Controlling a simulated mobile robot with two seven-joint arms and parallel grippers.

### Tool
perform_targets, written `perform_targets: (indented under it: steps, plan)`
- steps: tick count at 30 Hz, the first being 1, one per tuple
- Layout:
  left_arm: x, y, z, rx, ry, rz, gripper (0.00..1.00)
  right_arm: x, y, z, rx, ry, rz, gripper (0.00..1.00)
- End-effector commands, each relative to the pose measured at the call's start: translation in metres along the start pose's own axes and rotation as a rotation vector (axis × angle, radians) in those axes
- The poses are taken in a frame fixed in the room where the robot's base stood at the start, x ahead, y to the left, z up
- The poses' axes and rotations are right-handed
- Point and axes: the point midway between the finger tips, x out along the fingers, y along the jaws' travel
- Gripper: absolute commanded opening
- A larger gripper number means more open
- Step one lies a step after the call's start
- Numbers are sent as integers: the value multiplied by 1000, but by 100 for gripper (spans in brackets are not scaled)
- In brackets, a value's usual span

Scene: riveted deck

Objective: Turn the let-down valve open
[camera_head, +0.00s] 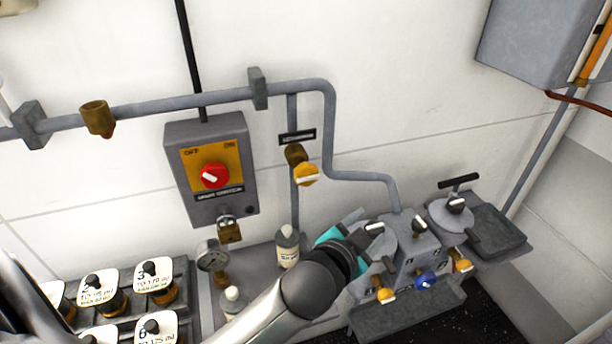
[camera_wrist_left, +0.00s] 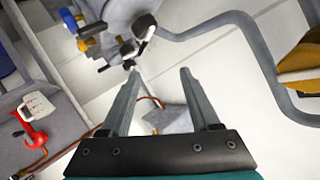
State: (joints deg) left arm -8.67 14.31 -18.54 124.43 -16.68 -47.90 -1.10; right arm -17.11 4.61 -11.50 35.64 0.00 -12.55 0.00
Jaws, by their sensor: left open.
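A valve with a yellow knob (camera_head: 306,175) and brass body sits on the vertical wall pipe, below a small black label plate (camera_head: 297,136) too small to read. I cannot tell for certain that it is the let-down valve. My left gripper (camera_head: 368,225) reaches in from the lower left, to the right of and below this knob and apart from it, beside the grey bench unit. Its two fingers (camera_wrist_left: 159,72) stand apart in the left wrist view, with nothing seen held between them. My right gripper is not in view.
The grey bench unit (camera_head: 415,245) carries yellow and blue knobs close to my left gripper. A grey switch box (camera_head: 211,205) with a red knob (camera_head: 214,175) hangs left of the valve. A white bottle (camera_head: 287,247) and a gauge (camera_head: 212,255) stand below. Labelled jars fill the lower left.

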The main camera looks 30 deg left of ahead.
Motion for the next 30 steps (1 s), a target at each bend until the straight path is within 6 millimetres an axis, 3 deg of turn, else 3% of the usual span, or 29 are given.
perform_targets:
  steps: [3,7,12,15,18,22,26,30]
  plan:
    - [12,-14,-63,121,221,-58,62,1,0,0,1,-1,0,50]
    - [11,-23,-139,288,490,-118,62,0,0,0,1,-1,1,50]
    - [-17,-12,-236,590,897,-179,62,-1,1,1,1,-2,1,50]
    - [-40,6,-275,797,1124,-188,62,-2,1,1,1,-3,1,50]
    - [-61,28,-295,1024,1328,-172,62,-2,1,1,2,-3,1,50]
    - [-78,53,-295,1344,1549,-106,62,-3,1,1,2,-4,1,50]
    - [-78,62,-272,1688,1698,23,62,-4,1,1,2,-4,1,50]
    - [-64,44,-232,2058,1752,249,62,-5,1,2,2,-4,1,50]
